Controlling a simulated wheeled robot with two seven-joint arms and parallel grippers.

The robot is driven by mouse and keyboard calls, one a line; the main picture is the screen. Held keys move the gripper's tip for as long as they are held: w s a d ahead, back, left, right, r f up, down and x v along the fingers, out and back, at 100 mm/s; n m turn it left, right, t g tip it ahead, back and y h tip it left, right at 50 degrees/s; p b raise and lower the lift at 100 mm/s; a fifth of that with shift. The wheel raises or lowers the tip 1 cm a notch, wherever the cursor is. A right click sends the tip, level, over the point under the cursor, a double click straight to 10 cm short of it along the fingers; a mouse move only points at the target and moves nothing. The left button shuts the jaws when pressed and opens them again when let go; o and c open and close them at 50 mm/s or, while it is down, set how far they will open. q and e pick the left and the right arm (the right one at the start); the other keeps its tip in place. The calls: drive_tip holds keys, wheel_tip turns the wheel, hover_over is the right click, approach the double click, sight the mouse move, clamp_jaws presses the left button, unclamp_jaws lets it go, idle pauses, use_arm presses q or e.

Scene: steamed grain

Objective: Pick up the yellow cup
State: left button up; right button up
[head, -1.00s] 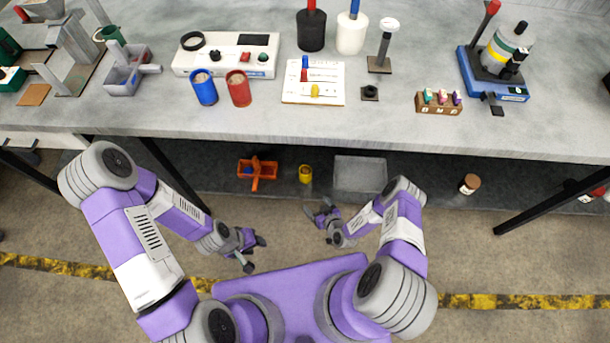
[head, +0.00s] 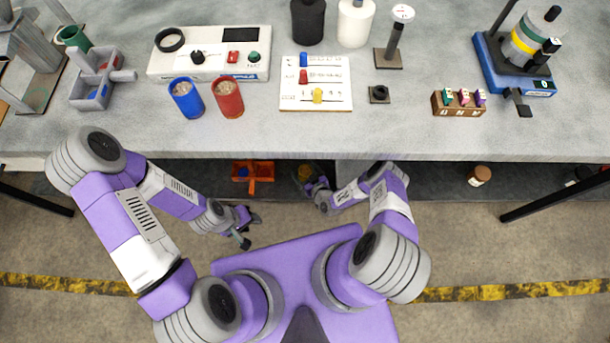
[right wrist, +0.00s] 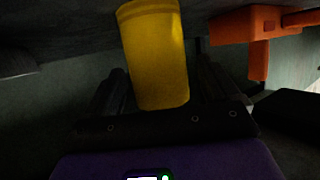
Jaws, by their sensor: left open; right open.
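The yellow cup (right wrist: 157,55) stands on the low shelf under the table. In the head view, the yellow cup (head: 305,172) shows only in part, below the table's front edge and behind my right gripper. My right gripper (head: 312,180) is open at the cup. In the right wrist view, the cup is between the two dark fingers of my right gripper (right wrist: 160,92), with a gap visible at its right side; I cannot tell whether either finger touches it. My left gripper (head: 250,229) is open and empty, over the floor in front of the table.
An orange tool or holder (head: 253,174) lies left of the cup on the shelf; it also shows in the right wrist view (right wrist: 258,30). A brown jar (head: 479,175) stands at the right. The table top (head: 400,140) overhangs the shelf. Blue (head: 187,97) and red (head: 228,97) cups stand on it.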

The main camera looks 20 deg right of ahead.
drive_tip(key=shift+b+x, duration=0.3)
drive_tip(key=shift+x, duration=0.8)
drive_tip(key=c, duration=1.1)
drive_tip(key=shift+r, duration=0.1)
drive_tip(key=shift+c, duration=0.2)
